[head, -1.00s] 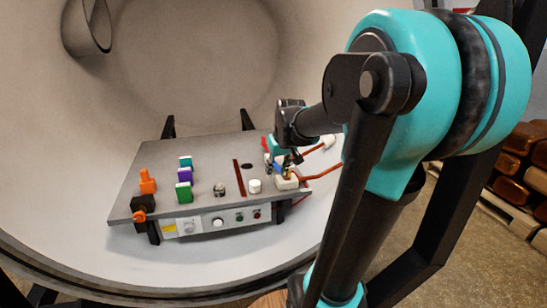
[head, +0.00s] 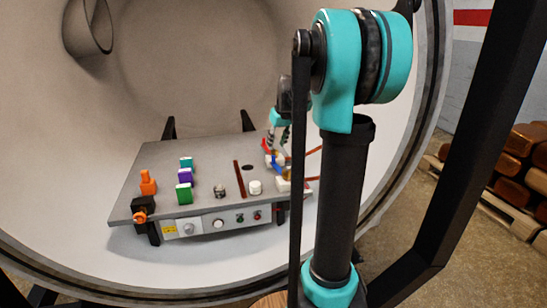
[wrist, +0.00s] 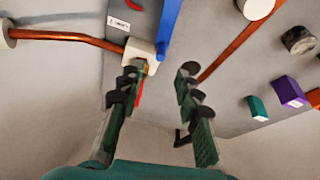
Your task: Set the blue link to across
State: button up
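The blue link (wrist: 169,27) is a long blue bar at the top middle of the wrist view. Its near end lies beside a white block (wrist: 138,53) with a small brass part. In the head view, the link (head: 287,171) shows small at the right of the bench panel, partly hidden by my arm. A red piece (head: 266,146) is close to it. My gripper (wrist: 151,80) is open with nothing between its fingers. In the wrist view, the link's near end appears just beyond the gap between the fingertips. I cannot tell whether they touch.
The grey panel (head: 210,163) carries orange, teal, purple and green blocks, round knobs and a dark red slot. Copper rods (wrist: 72,38) run to the white block and across the panel. The round chamber wall surrounds the bench. Stacked brown logs (head: 490,165) stand outside at right.

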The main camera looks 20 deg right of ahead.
aim_at(273, 156)
jog(key=x, duration=0.8)
jog(key=shift+f, duration=0.3)
jog(key=shift+c, duration=0.4)
grip_shut()
